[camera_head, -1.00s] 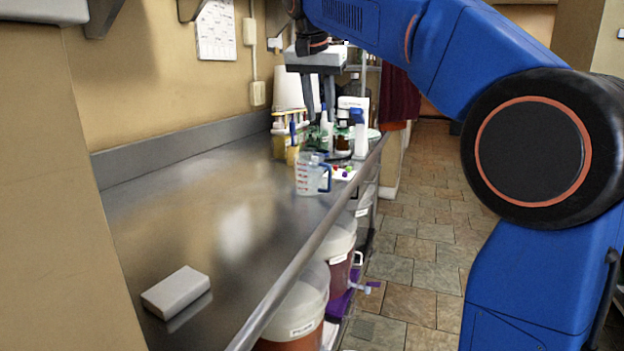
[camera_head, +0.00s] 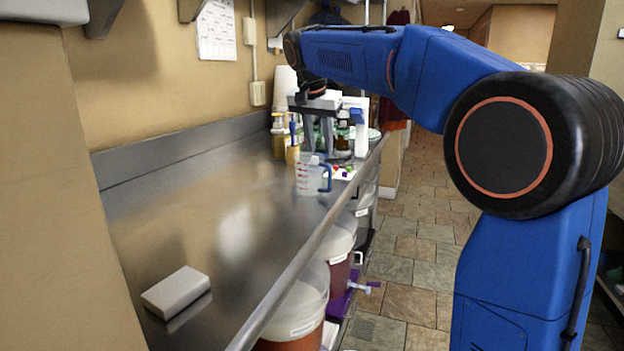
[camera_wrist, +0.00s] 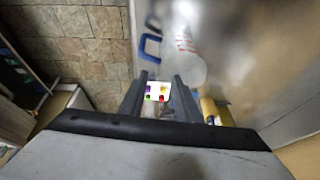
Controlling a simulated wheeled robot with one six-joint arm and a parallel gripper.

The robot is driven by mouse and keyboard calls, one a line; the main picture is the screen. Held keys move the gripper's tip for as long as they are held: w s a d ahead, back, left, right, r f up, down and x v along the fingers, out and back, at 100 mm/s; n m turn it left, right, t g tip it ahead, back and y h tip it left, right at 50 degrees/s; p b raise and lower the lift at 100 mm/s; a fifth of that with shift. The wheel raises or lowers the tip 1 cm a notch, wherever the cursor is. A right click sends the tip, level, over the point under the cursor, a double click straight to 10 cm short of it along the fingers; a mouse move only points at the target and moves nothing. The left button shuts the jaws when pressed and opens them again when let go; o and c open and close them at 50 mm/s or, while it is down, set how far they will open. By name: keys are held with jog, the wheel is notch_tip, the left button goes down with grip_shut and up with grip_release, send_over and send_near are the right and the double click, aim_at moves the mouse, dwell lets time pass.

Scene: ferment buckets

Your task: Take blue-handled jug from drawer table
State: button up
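The blue-handled jug (camera_head: 308,177) is a clear measuring jug with red markings. It stands upright on the steel table (camera_head: 190,215), its blue handle turned to the right. In the wrist view the jug (camera_wrist: 188,62) is blurred, beyond the fingertips, with its blue handle at upper left. My gripper (camera_head: 320,154) points down just above and behind the jug, its fingers apart. In the wrist view my gripper (camera_wrist: 157,88) is open, with no object held between its fingers. Whether a finger touches the jug is not clear.
A white card with coloured dots (camera_head: 343,172) lies right of the jug. Bottles (camera_head: 279,136) and a white spray bottle (camera_head: 360,138) stand behind. A white block (camera_head: 176,292) lies on the near table. Buckets (camera_head: 300,305) sit below. The table's middle is clear.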

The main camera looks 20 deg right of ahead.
aim_at(323, 169)
jog(key=shift+x, duration=2.9)
jog(key=shift+s+a, duration=0.1)
grip_shut()
